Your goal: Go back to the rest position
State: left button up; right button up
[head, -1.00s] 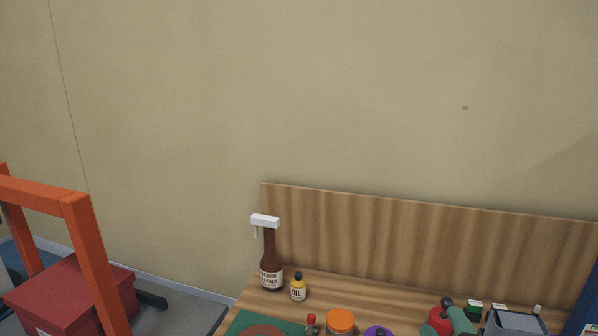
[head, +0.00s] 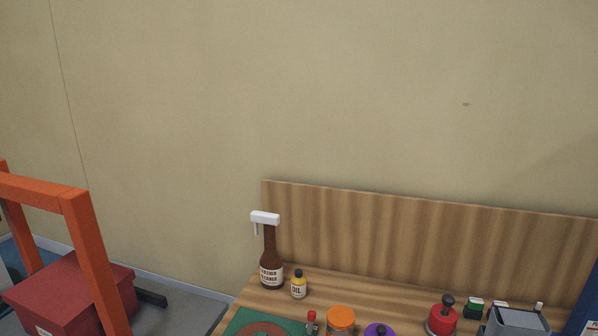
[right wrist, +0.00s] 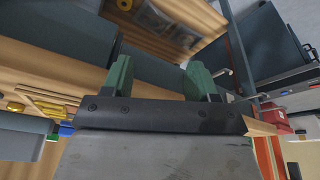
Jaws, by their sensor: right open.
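My right gripper (right wrist: 160,68) shows in the right wrist view with its two green fingers spread apart and nothing between them. It is not in the head view. My left gripper is in neither view. In the head view a wooden bench (head: 240,299) with a tall back panel (head: 420,230) stands at the lower right.
On the bench stand a brown spray bottle (head: 270,262), an oil bottle (head: 299,286), an orange-lidded jar (head: 341,317), a red knobbed object (head: 442,318) and a grey bin (head: 515,322). An orange frame (head: 83,240) and red box (head: 70,296) are at left.

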notch_tip(320, 180, down, 27)
jog(key=s+g+b, duration=0.1)
jog(key=s+b, duration=0.2)
jog(key=b, duration=0.2)
jog(key=s+d+f+b, duration=0.1)
jog(key=s+f, duration=0.6)
jog(key=f, duration=0.2)
jog(key=s+d+f+g+b, duration=0.1)
jog(key=s+d+f+b, duration=0.1)
jog(key=s+f, duration=0.5)
notch_tip(320, 180, down, 2)
jog(key=shift+s+f+b, duration=0.15)
jog(key=shift+f+b, duration=0.1)
jog(key=shift+b, duration=0.05)
